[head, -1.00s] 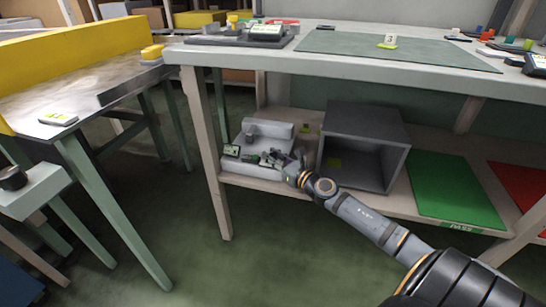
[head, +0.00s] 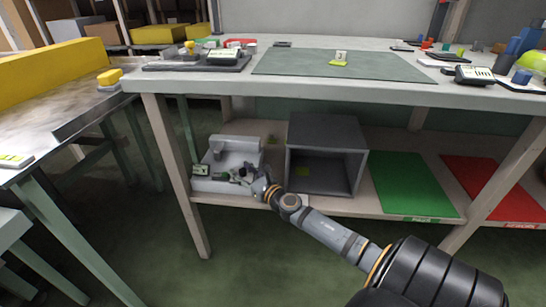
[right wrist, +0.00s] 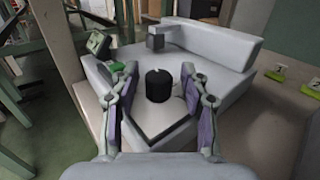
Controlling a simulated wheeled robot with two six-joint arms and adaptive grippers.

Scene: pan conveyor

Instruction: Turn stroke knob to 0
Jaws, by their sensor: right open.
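A light grey device (head: 240,150) stands on the lower shelf at the left end, left of the dark grey box. The right wrist view shows the device (right wrist: 225,50) close up, with a black round knob (right wrist: 158,85) on its low front part. A small display (right wrist: 98,42) and a green part (right wrist: 120,68) sit at its left. My right gripper (head: 247,176) is at the front of the device. In the right wrist view my right gripper (right wrist: 160,105) is open, with one finger on each side of the knob and gaps visible. The knob's setting is not readable. My left gripper is not in view.
A dark grey open box (head: 326,155) stands right of the device. A green mat (head: 412,185) and a red mat (head: 490,187) lie farther right on the shelf. The table top (head: 200,85) overhangs the shelf, and a table leg (head: 176,180) stands left.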

